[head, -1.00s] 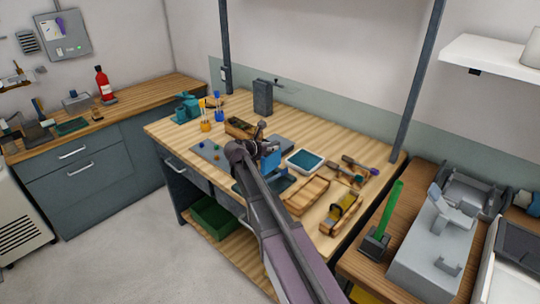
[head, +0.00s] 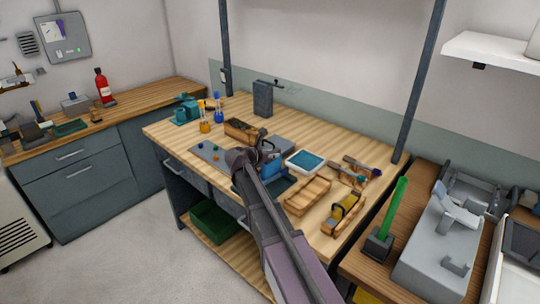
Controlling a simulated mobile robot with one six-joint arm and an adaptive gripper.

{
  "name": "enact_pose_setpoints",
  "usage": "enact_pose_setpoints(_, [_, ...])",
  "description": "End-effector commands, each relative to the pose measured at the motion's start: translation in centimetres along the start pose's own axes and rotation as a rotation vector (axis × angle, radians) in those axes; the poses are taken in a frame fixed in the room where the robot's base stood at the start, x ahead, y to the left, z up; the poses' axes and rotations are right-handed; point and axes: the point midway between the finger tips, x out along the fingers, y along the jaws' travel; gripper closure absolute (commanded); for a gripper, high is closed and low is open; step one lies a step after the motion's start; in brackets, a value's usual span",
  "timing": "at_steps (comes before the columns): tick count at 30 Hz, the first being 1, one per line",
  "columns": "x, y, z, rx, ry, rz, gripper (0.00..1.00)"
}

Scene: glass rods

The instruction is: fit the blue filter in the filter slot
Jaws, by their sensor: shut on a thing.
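My gripper (head: 266,155) is over the middle of the wooden workbench, seen from behind my arm, which hides much of it. It is shut on a small blue piece, which I take for the blue filter (head: 271,169), low near the bench top beside a dark tray. Its fingertips are too small to see clearly. A grey plate (head: 284,145) lies just behind the gripper. I cannot make out the filter slot; my arm and gripper cover part of this area.
A white-rimmed teal tray (head: 306,161) lies right of the gripper. Wooden trays (head: 308,196) and a yellow-topped holder (head: 345,210) are nearer the right edge. A brown box (head: 241,130), a grey mat with coloured dots (head: 208,152) and cups (head: 205,126) stand left.

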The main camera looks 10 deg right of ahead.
Motion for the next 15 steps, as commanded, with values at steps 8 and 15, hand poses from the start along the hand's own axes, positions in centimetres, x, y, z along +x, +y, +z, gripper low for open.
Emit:
enact_pose_setpoints(8, [0.06, -0.01, -0.10, 0.000, 0.000, 0.000, 0.33])
enact_pose_setpoints(15, [0.05, 0.00, -0.10, 0.000, 0.000, 0.000, 0.33])
